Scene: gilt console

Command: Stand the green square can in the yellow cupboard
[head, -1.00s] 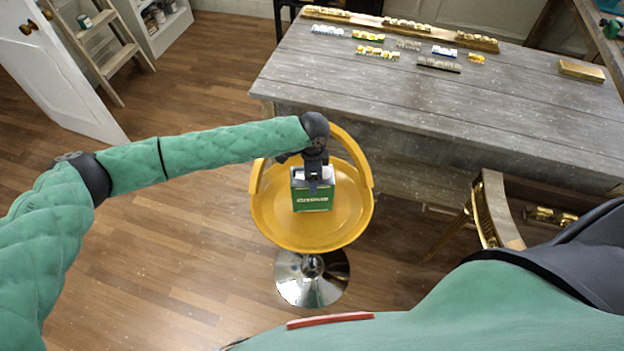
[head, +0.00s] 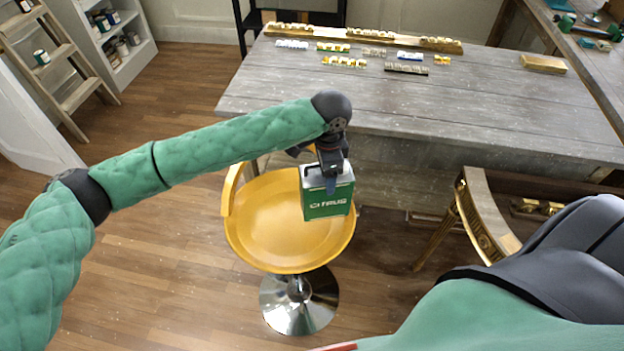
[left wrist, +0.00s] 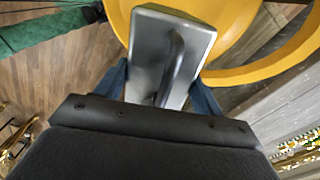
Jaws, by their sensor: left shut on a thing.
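The green square can (head: 327,200) has a silver top and white lettering on its side. My left gripper (head: 331,178) is shut on it from above and holds it upright. In the head view the can overlaps the right part of the yellow seat; it looks raised above it. The left wrist view shows the can's silver top and handle (left wrist: 170,55) between the blue fingertips, with yellow behind. My right gripper is not in view. No yellow cupboard shows in either view.
A yellow round chair (head: 270,235) on a chrome base stands below the can. A grey wooden table (head: 420,100) with small blocks is behind. Shelves (head: 120,40) and a ladder (head: 55,65) stand far left. Floor at left is clear.

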